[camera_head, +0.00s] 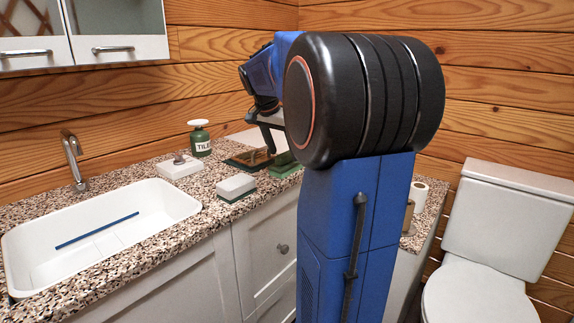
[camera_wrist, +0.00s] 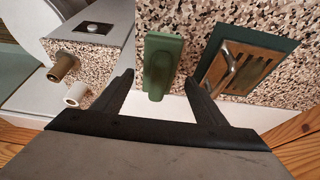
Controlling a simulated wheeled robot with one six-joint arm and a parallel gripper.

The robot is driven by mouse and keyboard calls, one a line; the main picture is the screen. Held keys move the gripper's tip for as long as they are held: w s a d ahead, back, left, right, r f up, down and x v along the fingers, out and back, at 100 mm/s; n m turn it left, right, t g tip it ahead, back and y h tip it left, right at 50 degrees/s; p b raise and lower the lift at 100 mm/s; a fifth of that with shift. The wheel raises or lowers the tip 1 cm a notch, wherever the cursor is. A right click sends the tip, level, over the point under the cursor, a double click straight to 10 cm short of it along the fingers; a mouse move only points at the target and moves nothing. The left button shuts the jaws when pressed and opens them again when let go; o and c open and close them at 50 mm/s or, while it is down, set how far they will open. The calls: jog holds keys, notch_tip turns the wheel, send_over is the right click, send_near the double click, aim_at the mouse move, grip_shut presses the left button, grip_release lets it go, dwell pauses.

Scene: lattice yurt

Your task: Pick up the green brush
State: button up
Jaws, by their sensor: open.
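The green brush (camera_wrist: 163,65) lies on the speckled countertop. In the wrist view it extends from the counter into the space between my fingers. In the head view the brush (camera_head: 284,166) is partly hidden by my arm. My gripper (camera_wrist: 158,82) is open, with one finger on each side of the brush and a gap on both sides. I cannot tell its height above the brush. In the head view my gripper (camera_head: 268,140) is largely covered by my arm.
A white-and-green sponge (camera_head: 237,187), green bottle (camera_head: 200,140), white block (camera_head: 180,166) and sink (camera_head: 170,205) are left. A paper roll (camera_head: 418,193) stands right.

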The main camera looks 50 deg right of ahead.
aim_at(285, 153)
jog(key=x, duration=0.5)
jog(key=shift+s+d, duration=0.1)
jog(key=shift+r, duration=0.1)
jog(key=c, duration=1.3)
notch_tip(285, 153, up, 9)
jog(key=shift+r, duration=0.5)
